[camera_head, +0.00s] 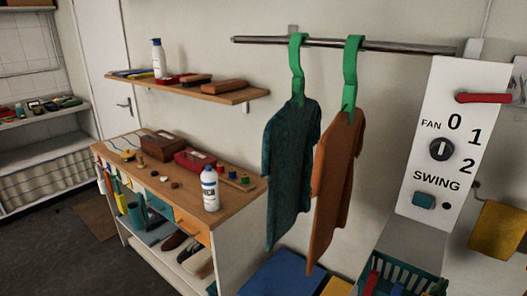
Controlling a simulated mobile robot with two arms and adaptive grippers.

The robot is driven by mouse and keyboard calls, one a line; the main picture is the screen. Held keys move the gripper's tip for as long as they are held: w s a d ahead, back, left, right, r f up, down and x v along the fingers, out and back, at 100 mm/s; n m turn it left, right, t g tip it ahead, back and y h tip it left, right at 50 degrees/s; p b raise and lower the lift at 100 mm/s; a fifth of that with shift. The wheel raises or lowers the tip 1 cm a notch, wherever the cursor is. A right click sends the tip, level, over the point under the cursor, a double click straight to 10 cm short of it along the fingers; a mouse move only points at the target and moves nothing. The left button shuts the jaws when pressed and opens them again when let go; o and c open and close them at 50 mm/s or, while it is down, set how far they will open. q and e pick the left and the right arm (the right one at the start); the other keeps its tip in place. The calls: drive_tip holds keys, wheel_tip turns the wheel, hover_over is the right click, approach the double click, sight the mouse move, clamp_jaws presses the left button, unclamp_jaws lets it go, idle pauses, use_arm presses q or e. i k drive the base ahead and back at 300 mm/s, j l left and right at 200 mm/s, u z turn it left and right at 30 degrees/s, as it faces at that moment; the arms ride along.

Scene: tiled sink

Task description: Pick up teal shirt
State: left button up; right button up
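The teal shirt (289,170) hangs from a green hanger (297,72) on a metal rail (345,44) in the middle of the head view. It is seen partly edge-on and hangs clear of the floor. An orange-brown shirt (336,185) hangs just to its right on a second green hanger (351,75), and the two shirts are close together. Neither of my grippers shows in the head view.
A wooden wall shelf (230,96) and a wooden workbench (128,174) with a white bottle (210,189) stand left of the shirts. A fan control panel (441,140) is right. A teal basket (427,284) and blue surface (285,276) are below.

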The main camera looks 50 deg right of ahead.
sight(289, 138)
drive_tip(key=i+z, duration=0.35)
drive_tip(key=i+j+z, duration=0.2)
drive_tip(key=z, duration=0.2)
drive_tip(key=i+j+z, duration=0.35)
drive_tip(key=i+l, duration=0.05)
drive_tip(key=l, duration=0.05)
